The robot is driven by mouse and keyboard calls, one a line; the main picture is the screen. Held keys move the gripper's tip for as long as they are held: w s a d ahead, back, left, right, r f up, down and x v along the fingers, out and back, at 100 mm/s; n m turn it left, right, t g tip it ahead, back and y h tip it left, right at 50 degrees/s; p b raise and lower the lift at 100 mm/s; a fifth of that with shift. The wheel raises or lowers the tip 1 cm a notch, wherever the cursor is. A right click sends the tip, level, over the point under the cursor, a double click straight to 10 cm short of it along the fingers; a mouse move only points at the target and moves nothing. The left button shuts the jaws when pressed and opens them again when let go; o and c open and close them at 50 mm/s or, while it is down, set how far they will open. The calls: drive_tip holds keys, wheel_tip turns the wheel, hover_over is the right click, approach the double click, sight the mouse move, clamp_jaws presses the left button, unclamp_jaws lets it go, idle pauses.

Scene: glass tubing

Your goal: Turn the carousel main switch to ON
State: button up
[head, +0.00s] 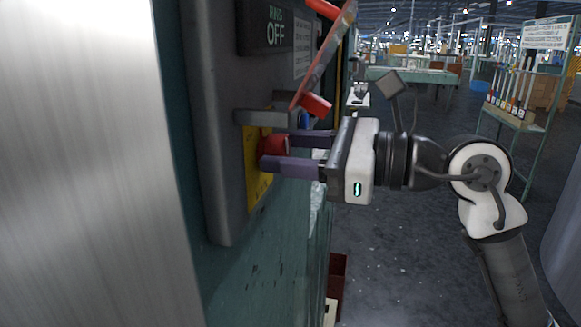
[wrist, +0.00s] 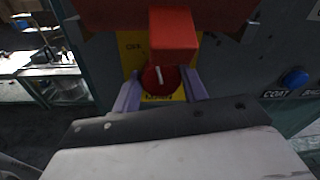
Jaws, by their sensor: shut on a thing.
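The main switch is a round red knob (head: 274,146) on a yellow plate (head: 254,185) on the grey control box. It also shows in the wrist view (wrist: 152,80), with a short white mark leaning slightly off upright. My gripper (head: 277,153) reaches in from the right, with one finger on each side of the knob, shut on it. In the wrist view its fingers (wrist: 160,88) flank the knob. The lettering on the plate is partly hidden and too small to read fully. A raised flap with a red block (head: 315,104) stands above the knob.
A dark display (head: 266,27) above reads "RING OFF". A blue button (wrist: 294,78) sits to the right in the wrist view. A grey bracket (head: 262,117) juts out just above the knob. Open floor (head: 400,240) lies to the right of the machine.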

drive_tip(key=m+b, duration=0.2)
drive_tip(key=m, duration=0.4)
drive_tip(key=shift+w+g, duration=0.1)
drive_tip(key=shift+g, duration=0.3)
drive_tip(key=m+b, duration=0.1)
drive_tip(key=m, duration=0.4)
drive_tip(key=shift+w+g, duration=0.1)
drive_tip(key=shift+g, duration=0.2)
drive_tip(key=o, duration=1)
drive_tip(key=shift+d, duration=0.1)
drive_tip(key=b+v, duration=0.2)
drive_tip(key=v, duration=1.1)
drive_tip(key=shift+d, duration=0.4)
drive_tip(key=shift+r, duration=0.15)
